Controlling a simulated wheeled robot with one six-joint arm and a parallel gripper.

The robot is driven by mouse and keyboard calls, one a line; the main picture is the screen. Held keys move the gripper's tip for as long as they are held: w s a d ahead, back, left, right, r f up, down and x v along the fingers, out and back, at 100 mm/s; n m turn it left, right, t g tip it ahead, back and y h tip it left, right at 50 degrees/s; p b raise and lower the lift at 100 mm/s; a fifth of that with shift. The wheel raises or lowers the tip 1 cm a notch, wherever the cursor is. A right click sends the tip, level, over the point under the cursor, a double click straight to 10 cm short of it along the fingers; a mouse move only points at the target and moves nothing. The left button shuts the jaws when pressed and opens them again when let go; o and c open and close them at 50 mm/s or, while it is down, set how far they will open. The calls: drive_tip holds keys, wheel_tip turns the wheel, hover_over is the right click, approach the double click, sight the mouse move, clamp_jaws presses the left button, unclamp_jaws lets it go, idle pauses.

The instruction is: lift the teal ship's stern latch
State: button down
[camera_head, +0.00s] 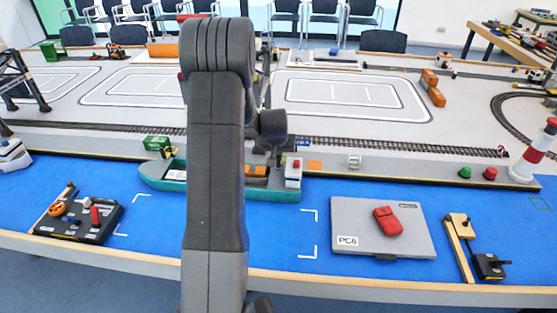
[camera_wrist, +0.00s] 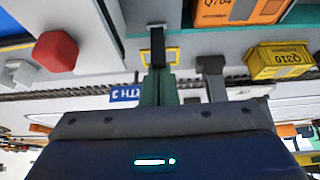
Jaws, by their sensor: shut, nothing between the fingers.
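The teal ship (camera_head: 285,195) lies along the quay in the head view, its middle hidden behind my arm. A white block with a red top (camera_head: 293,173) stands near its right end. My gripper (camera_head: 275,154) points down over the ship's right part, partly behind my arm. In the wrist view, dark narrow fingers (camera_wrist: 157,88) reach up the middle, shut and empty. A black piece with a yellow outline (camera_wrist: 172,56) shows at their tips; it may be the latch, but I cannot tell whether they touch. An orange container (camera_wrist: 240,10) is right of it.
A grey case (camera_head: 345,235) with a red pouch (camera_head: 388,221) lies right of the ship. A black tool tray (camera_head: 75,222) lies left. A red-and-white lighthouse (camera_head: 537,150) stands far right. Rails (camera_head: 400,147) run behind the quay. Blue surface before the ship is mostly free.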

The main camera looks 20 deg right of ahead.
drive_tip(key=shift+s+a+b, duration=0.45)
drive_tip(key=shift+s+a, duration=0.1)
drive_tip(key=shift+s, duration=0.35)
drive_tip(key=shift+s+a+f+b, duration=0.4)
drive_tip(key=shift+s+f+b, duration=0.2)
drive_tip(key=shift+b, duration=0.25)
drive_tip(key=shift+s+a+f+b, duration=0.35)
drive_tip(key=shift+s+f+b, duration=0.25)
drive_tip(key=shift+b, duration=0.2)
drive_tip(key=w+d+r+p+v, duration=0.1)
drive_tip(key=p+v, duration=0.4)
drive_tip(key=v, duration=0.5)
drive_tip(key=shift+w+r, duration=0.3)
drive_tip(key=shift+f, duration=0.1)
drive_tip(key=b+x, duration=0.1)
drive_tip(key=x, duration=0.2)
drive_tip(key=s+b+x, duration=0.1)
drive_tip(key=b+x, duration=0.1)
drive_tip(key=x, duration=0.1)
drive_tip(key=a+f+b+x, duration=0.1)
drive_tip(key=b+x, duration=0.1)
drive_tip(key=x, duration=0.2)
drive_tip(key=shift+s+f, duration=0.2)
drive_tip(key=shift+s, duration=0.15)
drive_tip(key=shift+w+r, duration=0.1)
drive_tip(key=shift+r, duration=0.1)
